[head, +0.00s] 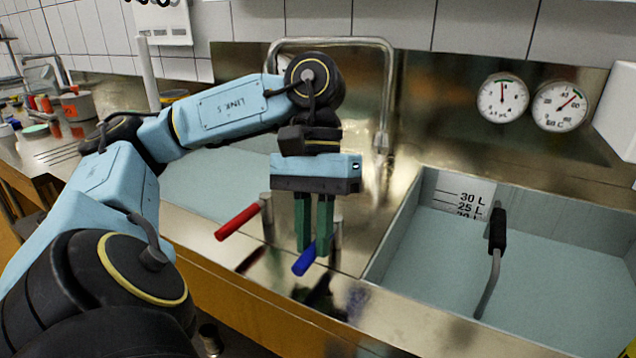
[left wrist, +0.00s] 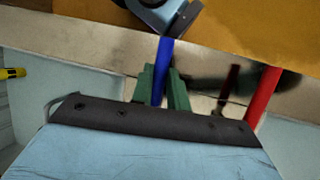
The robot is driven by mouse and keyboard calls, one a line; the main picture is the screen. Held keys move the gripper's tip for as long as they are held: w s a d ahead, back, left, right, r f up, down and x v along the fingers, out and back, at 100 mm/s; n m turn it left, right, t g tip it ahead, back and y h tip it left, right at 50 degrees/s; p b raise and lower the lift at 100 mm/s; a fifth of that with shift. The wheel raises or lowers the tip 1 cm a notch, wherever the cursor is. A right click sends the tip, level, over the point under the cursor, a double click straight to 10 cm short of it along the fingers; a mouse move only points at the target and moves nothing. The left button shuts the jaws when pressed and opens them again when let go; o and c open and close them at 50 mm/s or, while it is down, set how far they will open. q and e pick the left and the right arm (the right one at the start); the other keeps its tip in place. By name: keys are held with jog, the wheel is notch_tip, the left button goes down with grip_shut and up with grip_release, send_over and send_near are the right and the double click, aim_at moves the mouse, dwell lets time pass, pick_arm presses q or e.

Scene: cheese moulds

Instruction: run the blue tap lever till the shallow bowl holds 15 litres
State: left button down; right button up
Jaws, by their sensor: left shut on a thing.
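The blue tap lever (head: 304,263) sticks out toward the front edge of the steel counter. My left gripper (head: 314,248) points down with its green fingers shut on this lever. In the left wrist view the blue lever (left wrist: 163,68) passes between the fingers (left wrist: 162,88). Two basins show, and I cannot tell which is the shallow bowl. The right basin (head: 400,226) has a litre scale (head: 464,196) reading 30 L, 25 L and a partly cut 20 L; its water level is unclear. The left basin (head: 205,185) is partly hidden by my left arm. My right gripper is out of view.
A red lever (head: 238,222) stands left of the blue one, close to my gripper. A bent steel pipe (head: 386,95) arches behind my left arm. A black-handled rod (head: 497,232) stands in the right basin. Two dial gauges (head: 503,98) hang on the back panel.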

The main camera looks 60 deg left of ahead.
pick_arm(q)
jog(key=shift+a+r, duration=0.15)
jog(key=shift+r, duration=0.15)
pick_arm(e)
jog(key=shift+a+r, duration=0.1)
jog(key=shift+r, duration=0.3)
pick_arm(q)
jog(key=c, duration=1.4)
grip_release()
jog(key=shift+s, duration=0.25)
jog(key=shift+o, duration=0.2)
jog(key=shift+w+f, duration=0.1)
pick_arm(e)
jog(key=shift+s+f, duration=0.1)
